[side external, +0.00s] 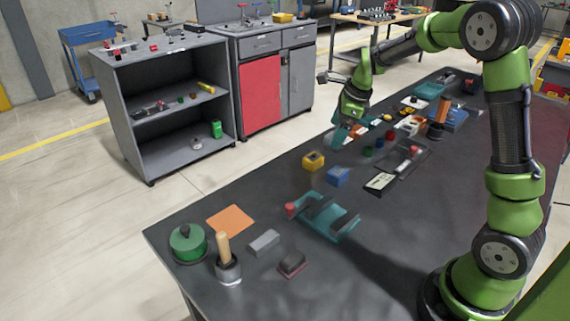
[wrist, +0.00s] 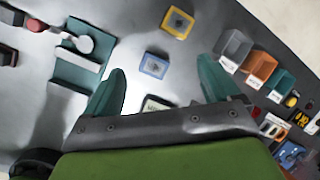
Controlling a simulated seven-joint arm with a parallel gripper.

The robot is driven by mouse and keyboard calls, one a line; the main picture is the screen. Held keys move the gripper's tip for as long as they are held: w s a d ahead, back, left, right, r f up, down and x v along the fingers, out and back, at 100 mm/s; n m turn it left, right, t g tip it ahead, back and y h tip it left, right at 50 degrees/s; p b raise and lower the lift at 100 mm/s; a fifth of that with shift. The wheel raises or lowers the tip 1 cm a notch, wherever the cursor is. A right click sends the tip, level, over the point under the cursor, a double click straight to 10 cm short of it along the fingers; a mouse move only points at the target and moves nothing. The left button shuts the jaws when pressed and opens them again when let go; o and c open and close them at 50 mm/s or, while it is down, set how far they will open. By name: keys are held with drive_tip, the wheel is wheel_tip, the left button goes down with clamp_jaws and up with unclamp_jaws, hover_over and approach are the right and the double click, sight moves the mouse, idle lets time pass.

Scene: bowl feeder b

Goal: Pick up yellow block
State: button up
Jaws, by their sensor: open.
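The yellow block (side external: 313,161), square with a dark recess in its top, sits on the dark workbench (side external: 210,290). The yellow block (wrist: 178,22) is near the top edge of the wrist view. A blue block (side external: 338,177) sits close beside it; in the wrist view the blue block (wrist: 154,65) appears between my fingers but below them. My gripper (side external: 344,134) is above the bench, behind and to the right of the yellow block in the side view. Its teal fingers (wrist: 162,66) are spread wide with nothing held between them.
A teal fixture (side external: 325,218) with a red knob lies nearer the front. Small bins (wrist: 262,66) in grey, orange and teal stand to the right in the wrist view. A labelled box (side external: 380,183) lies right of the blue block. Bench space left of the yellow block is clear.

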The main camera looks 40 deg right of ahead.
drive_tip(key=w+d+m, duration=0.2)
drive_tip(key=w+m, duration=0.1)
drive_tip(key=m, duration=0.5)
approach(313, 157)
drive_tip(key=x, duration=0.4)
drive_tip(key=shift+w+d+f, duration=0.15)
drive_tip(key=shift+d+f, duration=0.15)
drive_tip(key=shift+f, duration=0.05)
drive_tip(key=shift+t, duration=0.3)
drive_tip(key=shift+a+x, duration=0.2)
drive_tip(key=shift+x, duration=2.5)
drive_tip(key=shift+c, duration=0.3)
